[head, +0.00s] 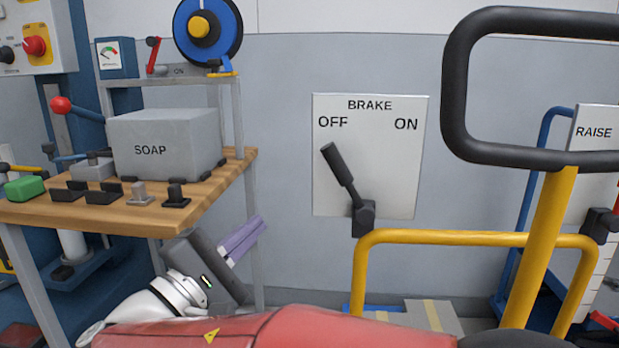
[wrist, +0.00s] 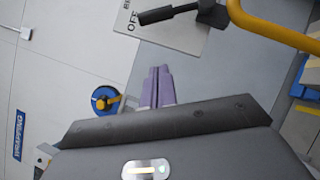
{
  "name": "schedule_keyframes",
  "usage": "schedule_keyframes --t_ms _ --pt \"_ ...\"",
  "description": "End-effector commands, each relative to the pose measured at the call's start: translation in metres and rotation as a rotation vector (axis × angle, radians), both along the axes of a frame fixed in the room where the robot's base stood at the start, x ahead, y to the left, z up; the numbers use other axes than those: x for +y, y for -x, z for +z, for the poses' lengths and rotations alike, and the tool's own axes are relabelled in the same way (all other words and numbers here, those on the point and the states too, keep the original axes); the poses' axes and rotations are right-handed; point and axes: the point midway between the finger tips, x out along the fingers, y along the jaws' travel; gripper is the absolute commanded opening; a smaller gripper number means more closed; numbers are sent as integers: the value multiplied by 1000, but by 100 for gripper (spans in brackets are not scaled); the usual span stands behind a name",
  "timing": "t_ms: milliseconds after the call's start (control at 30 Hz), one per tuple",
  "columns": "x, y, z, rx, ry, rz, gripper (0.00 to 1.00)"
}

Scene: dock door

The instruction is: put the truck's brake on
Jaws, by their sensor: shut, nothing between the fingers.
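The brake lever (head: 344,178) is a black handle on a dark pivot in front of a white plate (head: 392,180) marked BRAKE, OFF and ON. The lever leans up and left, toward OFF. In the wrist view the lever (wrist: 168,15) shows at the top, with part of the plate (wrist: 175,38) behind it. My gripper (head: 258,224) has purple fingers, shut and empty. It is left of and lower than the lever, apart from it. The fingers also show in the wrist view (wrist: 158,72), pointing toward the plate.
A yellow rail (head: 450,238) runs right of the lever's pivot, below a black handle loop (head: 450,90). A wooden table (head: 225,178) with a SOAP box (head: 165,147) stands left, close to my gripper. A RAISE plate (head: 594,132) is at far right.

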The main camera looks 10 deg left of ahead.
Motion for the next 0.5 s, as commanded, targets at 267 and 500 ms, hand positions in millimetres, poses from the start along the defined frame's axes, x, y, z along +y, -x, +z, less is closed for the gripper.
schedule_keyframes --t_ms 267,500 --pt "-7 -11 4 1 -1 -5 0" --pt "-27 -51 18 2 -2 -7 0"
